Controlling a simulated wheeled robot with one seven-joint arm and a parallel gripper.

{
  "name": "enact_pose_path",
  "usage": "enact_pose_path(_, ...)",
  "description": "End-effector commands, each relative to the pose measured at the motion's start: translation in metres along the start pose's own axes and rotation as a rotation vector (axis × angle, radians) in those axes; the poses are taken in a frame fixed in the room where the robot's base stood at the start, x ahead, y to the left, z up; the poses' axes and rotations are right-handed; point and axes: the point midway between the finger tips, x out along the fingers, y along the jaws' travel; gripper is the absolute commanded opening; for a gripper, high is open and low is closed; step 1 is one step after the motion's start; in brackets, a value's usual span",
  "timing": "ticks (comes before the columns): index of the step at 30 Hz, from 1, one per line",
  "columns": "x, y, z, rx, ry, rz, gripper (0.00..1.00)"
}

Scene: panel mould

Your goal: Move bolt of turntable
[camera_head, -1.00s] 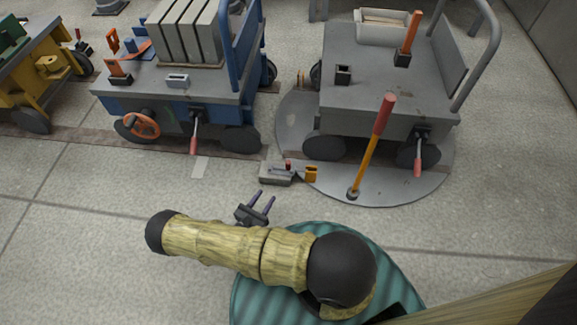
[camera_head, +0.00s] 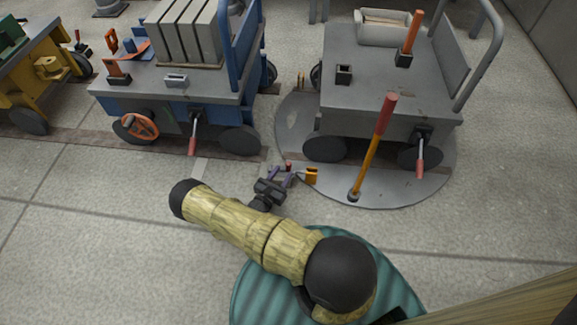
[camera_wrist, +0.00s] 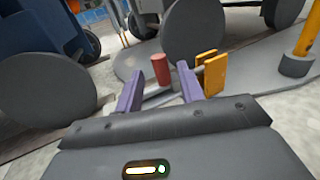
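The turntable (camera_head: 395,195) is a flat grey disc on the floor under the grey cart. At its left edge is the bolt with an upright red knob (camera_head: 288,165). An orange bracket (camera_head: 312,175) stands just right of it. My gripper (camera_head: 281,174) is open and low at the bolt, with its purple fingers pointing at it. In the wrist view the red knob (camera_wrist: 160,72) shows between the two finger tips, seemingly a little beyond them. The orange bracket (camera_wrist: 212,72) is right of the right finger. My gripper hides most of the bolt's grey block.
An orange lever with a red grip (camera_head: 373,145) rises from the turntable. The grey cart (camera_head: 375,95) stands on the disc. A blue cart (camera_head: 185,112) is to the left, a yellow cart (camera_head: 38,75) farther left. Bare floor (camera_head: 90,220) lies at the front left.

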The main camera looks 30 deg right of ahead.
Motion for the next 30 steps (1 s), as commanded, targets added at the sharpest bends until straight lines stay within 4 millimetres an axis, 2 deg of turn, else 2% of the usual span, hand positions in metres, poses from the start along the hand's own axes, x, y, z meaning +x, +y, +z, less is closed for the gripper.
enact_pose_path(3, 0.022, -0.001, -0.002, 0.002, -0.001, -0.004, 0.39)
enact_pose_path(9, 0.046, 0.0, -0.002, 0.002, 0.001, -0.002, 0.39)
enact_pose_path(19, 0.051, 0.0, 0.0, 0.001, 0.0, -0.001, 0.39)
enact_pose_path(20, 0.051, 0.0, 0.0, 0.001, 0.0, -0.001, 0.37)
enact_pose_path(25, 0.051, 0.0, 0.0, 0.001, 0.0, -0.001, 0.03)
enact_pose_path(26, 0.051, 0.0, 0.0, 0.001, 0.0, -0.001, 0.0)
enact_pose_path(30, 0.051, 0.0, 0.0, 0.001, 0.0, -0.001, 0.0)
